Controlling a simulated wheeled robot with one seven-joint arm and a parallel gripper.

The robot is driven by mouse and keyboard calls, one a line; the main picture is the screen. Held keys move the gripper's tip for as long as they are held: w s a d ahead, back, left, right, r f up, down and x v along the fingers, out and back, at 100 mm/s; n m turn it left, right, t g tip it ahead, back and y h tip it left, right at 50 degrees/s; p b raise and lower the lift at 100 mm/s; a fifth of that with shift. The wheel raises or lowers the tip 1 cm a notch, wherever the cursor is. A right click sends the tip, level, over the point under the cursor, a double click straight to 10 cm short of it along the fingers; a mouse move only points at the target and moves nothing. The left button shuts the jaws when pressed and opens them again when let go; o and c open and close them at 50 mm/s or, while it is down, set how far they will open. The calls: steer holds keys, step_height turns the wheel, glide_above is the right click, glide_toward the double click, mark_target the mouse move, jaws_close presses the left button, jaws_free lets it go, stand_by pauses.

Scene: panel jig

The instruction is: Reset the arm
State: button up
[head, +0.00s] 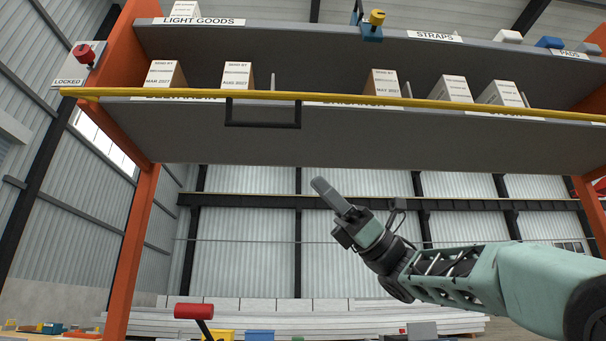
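My arm (455,276), pale green with dark joints, reaches in from the lower right. My gripper (322,188) is at its end, pointing up and left, in the open space below the shelf unit. Its grey fingers are seen nearly edge-on as one bar, so I cannot tell whether they are apart. No object shows at the fingertips, and the gripper appears clear of the shelf.
A yellow bar (350,103) with a black handle (263,124) crosses the lower shelf (400,128), which holds several labelled boxes. A red knob (84,54) sits by a "LOCKED" plate at upper left. A red-handled lever (193,311) stands at lower left. Orange posts (134,240) flank the opening.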

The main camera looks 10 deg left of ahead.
steer(key=shift+v, duration=0.85)
